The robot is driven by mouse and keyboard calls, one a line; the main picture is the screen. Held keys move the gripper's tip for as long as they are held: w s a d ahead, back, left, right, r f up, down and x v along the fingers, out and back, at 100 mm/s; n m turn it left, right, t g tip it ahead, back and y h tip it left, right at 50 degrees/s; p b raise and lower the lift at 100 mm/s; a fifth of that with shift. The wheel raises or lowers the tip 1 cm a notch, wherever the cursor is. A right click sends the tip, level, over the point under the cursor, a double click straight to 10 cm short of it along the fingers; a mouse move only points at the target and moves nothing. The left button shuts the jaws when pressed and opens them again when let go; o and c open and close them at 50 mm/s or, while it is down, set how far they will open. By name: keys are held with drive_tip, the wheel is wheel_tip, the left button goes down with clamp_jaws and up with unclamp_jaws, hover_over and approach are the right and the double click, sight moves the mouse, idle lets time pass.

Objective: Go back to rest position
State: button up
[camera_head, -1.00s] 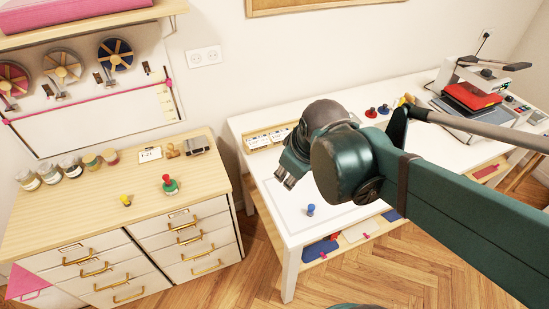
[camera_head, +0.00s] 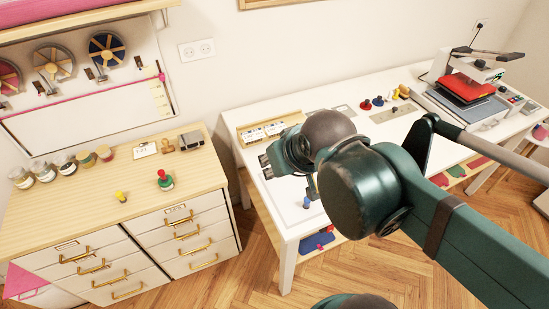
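My gripper (camera_head: 266,166) is at the end of my green arm, above the left part of the white table (camera_head: 275,215). Its fingers point to the left and are small in the picture. I cannot tell whether they are open or shut, and I see nothing held between them. A small blue stamp-like piece (camera_head: 307,202) stands on the table just below my wrist, partly beside a dark arm part.
A wooden drawer cabinet (camera_head: 190,220) stands at left, with a green and red stamp (camera_head: 165,180), a yellow piece (camera_head: 120,197) and several jars on top. A heat press (camera_head: 468,88) stands on the table's far right. A label tray (camera_head: 268,128) lies behind my gripper.

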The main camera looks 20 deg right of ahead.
drive_tip(key=shift+f, duration=0.15)
wheel_tip(320, 180, down, 4)
drive_tip(key=b, duration=0.4)
drive_tip(key=shift+f, duration=0.1)
idle(1.1)
